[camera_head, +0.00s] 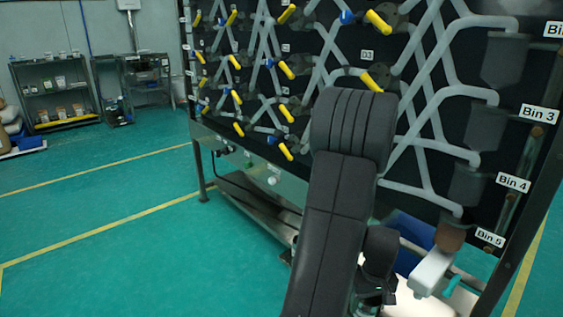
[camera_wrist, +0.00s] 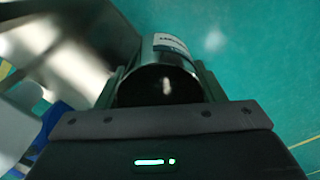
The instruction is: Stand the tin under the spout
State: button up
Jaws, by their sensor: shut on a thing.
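My gripper (camera_wrist: 163,80) is shut on the tin (camera_wrist: 165,85), with one finger on each side of it. The tin is a shiny metal cylinder with a pale label on its far side, and its dark round end faces the wrist camera. A broad sloping metal surface (camera_wrist: 65,45) lies left of the tin in the wrist view; I cannot tell whether it belongs to the spout. In the head view my arm hides the tin, and the gripper is not clear there. Under the panel a long metal trough (camera_head: 258,212) slopes down to the right, its lower end hidden by my arm.
A black panel (camera_head: 340,55) with grey pipes and yellow-handled valves stands ahead. A pale part (camera_head: 432,270) and blue bins (camera_head: 412,232) sit low at right. Shelves (camera_head: 55,95) stand at far left. The green floor (camera_head: 100,225) at left is clear.

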jog(key=w+a+r+m, duration=0.1)
jog(key=w+a+r, duration=0.2)
jog(key=w+a, duration=0.75)
jog(key=w+a+r, duration=0.2)
jog(key=w+a, duration=0.5)
jog(key=a, duration=0.6)
notch_tip(320, 180, up, 17)
jog(key=s+p, duration=0.2)
jog(key=p, duration=2.5)
jog(key=shift+s+d+f+p, duration=0.15)
jog(key=shift+s+d+p, duration=0.15)
jog(key=shift+s, duration=0.05)
